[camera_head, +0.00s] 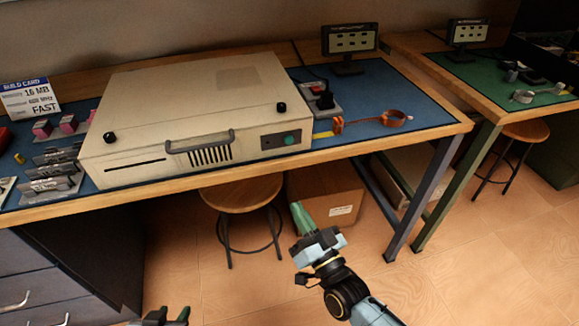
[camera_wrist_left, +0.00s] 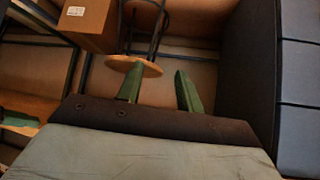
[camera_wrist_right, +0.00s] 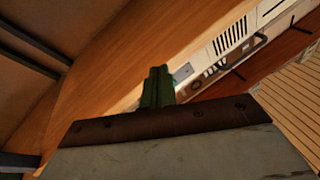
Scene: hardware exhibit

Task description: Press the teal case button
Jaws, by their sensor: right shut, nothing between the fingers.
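The teal button (camera_head: 289,140) is a round knob on a dark panel at the right of the front face of a beige case (camera_head: 130,150). The case lies flat on the workbench. My right gripper (camera_head: 298,208) is shut and empty. In the head view it appears below the button and the bench's front edge, apart from the button. In the right wrist view its closed fingers (camera_wrist_right: 157,82) point toward the case front (camera_wrist_right: 232,36); whether the button shows there is unclear. My left gripper (camera_head: 172,315) is low at the bottom edge; its fingers (camera_wrist_left: 158,88) are apart and empty.
The case has a front handle (camera_head: 200,144) and black knobs on top. A stool (camera_head: 240,194) and cardboard box (camera_head: 325,190) stand under the bench.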

